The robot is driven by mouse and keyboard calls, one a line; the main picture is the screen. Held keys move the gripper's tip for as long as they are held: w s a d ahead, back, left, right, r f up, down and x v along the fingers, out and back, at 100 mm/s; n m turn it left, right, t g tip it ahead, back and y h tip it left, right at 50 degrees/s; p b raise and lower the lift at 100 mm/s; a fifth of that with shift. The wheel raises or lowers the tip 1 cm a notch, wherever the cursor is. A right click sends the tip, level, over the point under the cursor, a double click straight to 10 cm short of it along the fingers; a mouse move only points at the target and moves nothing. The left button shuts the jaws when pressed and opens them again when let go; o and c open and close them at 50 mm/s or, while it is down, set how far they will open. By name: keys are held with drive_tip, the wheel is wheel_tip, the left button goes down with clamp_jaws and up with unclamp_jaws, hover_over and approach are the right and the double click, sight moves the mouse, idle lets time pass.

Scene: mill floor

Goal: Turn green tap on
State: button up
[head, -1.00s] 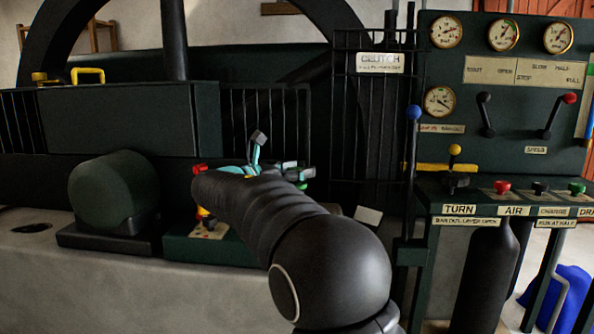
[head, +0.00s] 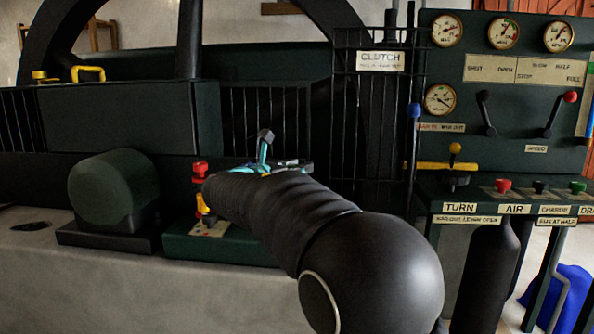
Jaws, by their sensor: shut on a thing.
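My gripper (head: 284,164), with grey and teal parts, is over the low green box (head: 222,250) at the middle left. It is mostly behind my own black arm, and its fingertips are not clear. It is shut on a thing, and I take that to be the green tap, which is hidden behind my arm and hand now. A red tap (head: 200,169) and a yellow tap (head: 204,205) stand on the left part of the same box, clear of the gripper.
A dark panel with gauges and a shelf stands at the right. Its shelf bears a red knob (head: 503,186) and another green knob (head: 577,187). A caged clutch lever (head: 413,112) stands left of it. A rounded green housing (head: 115,188) sits left of the box.

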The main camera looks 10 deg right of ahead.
drive_tip(key=n+t+y+b, duration=0.4)
drive_tip(key=y, duration=0.1)
drive_tip(key=shift+d+f+n+y, duration=0.15)
drive_tip(key=shift+n+y, duration=0.15)
drive_tip(key=n+t+y+b, duration=0.1)
drive_tip(key=n+y+b, duration=0.2)
drive_tip(key=y+b, duration=0.1)
drive_tip(key=n+t+y+b, duration=0.1)
drive_tip(key=n+y+b, duration=0.1)
drive_tip(key=y+b, duration=0.2)
drive_tip(key=shift+f+n+t+y, duration=0.1)
drive_tip(key=shift+n+t+y, duration=0.2)
drive_tip(key=shift+n+y, duration=0.1)
drive_tip(key=n+y, duration=0.1)
drive_tip(key=n+y+p, duration=0.1)
drive_tip(key=y, duration=0.1)
drive_tip(key=shift+w+r+y, duration=0.1)
drive_tip(key=shift+r+y, duration=0.2)
drive_tip(key=shift+n+g+y, duration=0.9)
drive_tip(key=shift+n+y, duration=0.6)
drive_tip(key=shift+y, duration=0.4)
drive_tip(key=shift+f+y, duration=0.1)
drive_tip(key=shift+y, duration=0.2)
drive_tip(key=o, duration=1.2)
drive_tip(key=shift+c, duration=0.2)
drive_tip(key=v, duration=1.2)
